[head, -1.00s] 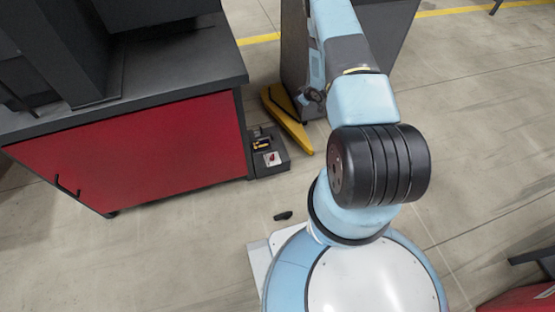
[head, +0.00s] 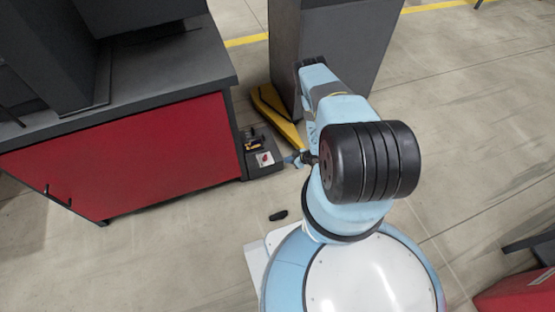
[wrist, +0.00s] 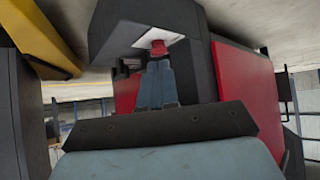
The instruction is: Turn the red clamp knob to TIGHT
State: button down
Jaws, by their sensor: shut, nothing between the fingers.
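The red clamp knob (head: 265,158) sits on a white plate on a low dark box (head: 262,171) beside the red-fronted cabinet. In the wrist view the knob (wrist: 158,47) shows just beyond my fingertips, against its white plate (wrist: 150,38). My gripper (wrist: 157,66) is shut and empty, its two blue-grey fingers together and pointing at the knob. They overlap its near edge in the picture; I cannot tell whether they touch it. In the head view my gripper (head: 291,160) is small, just right of the box. The knob's setting and any markings are too small to read.
A red-fronted cabinet (head: 130,155) with a dark top stands left of the box. A yellow bar (head: 276,120) and a tall grey cabinet (head: 345,55) stand behind it. A small black object (head: 278,215) lies on the floor. Open floor lies to the right.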

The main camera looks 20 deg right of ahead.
aim_at(265, 159)
jog(key=x, duration=0.7)
jog(key=r+x, duration=0.1)
jog(key=x, duration=0.3)
jog(key=shift+w+a, duration=0.45)
jog(key=shift+a, duration=0.05)
jog(key=shift+w+a, duration=0.55)
jog(key=shift+w, duration=0.05)
